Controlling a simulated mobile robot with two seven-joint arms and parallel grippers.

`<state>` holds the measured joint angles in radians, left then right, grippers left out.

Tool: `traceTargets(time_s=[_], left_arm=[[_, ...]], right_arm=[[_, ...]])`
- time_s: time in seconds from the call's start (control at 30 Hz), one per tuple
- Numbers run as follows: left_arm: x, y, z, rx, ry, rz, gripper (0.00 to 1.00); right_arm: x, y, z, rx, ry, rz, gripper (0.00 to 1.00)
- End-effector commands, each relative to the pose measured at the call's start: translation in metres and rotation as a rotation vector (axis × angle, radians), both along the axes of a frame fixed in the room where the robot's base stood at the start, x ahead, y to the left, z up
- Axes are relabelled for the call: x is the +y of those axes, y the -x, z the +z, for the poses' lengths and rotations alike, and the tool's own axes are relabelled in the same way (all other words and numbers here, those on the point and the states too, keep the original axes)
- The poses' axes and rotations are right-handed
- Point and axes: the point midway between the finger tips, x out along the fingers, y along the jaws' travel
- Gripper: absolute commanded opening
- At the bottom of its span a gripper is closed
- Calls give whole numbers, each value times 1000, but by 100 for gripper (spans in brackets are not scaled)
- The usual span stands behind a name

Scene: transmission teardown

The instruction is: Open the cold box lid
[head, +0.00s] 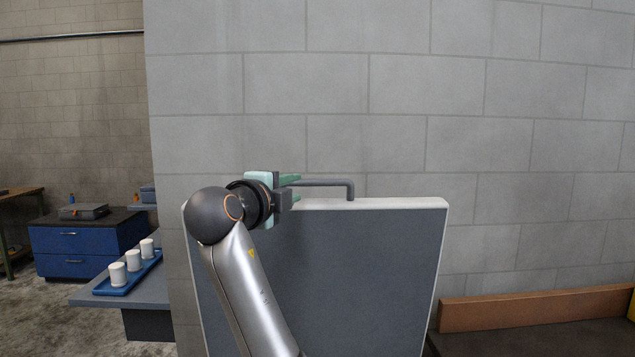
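The cold box lid (350,270) stands upright in the middle of the head view, a dark grey panel with a pale rim. A grey bar handle (325,183) rises from its top edge. The handle's left end is hidden behind the gripper. The box body is not visible.
A grey block wall (480,120) stands behind the lid. At left, a counter (145,290) bears a blue tray (128,284) with white cups, and a blue cabinet (75,245) stands farther back. A brown ledge (535,310) runs along the lower right.

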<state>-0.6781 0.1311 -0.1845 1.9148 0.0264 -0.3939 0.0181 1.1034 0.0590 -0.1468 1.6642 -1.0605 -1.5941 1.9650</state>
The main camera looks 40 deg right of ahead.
Motion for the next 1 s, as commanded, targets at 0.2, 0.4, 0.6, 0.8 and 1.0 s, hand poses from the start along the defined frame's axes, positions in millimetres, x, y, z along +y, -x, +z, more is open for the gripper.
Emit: traceTargets(time_s=[0.2,0.4,0.6,0.8,1.0], left_arm=[[0,1,12,2,0,0,0],[0,1,26,3,-1,0,0],[0,1,36,3,-1,1,0],[0,1,39,3,-1,1,0],[0,1,38,3,-1,0,0]], right_arm=[[-31,-14,0,5,2,-6,32],[-68,-33,-2,7,2,-5,32],[-96,-48,-5,6,2,-2,32],[-107,-55,-8,5,0,1,32],[-108,-56,-9,3,0,2,32]])
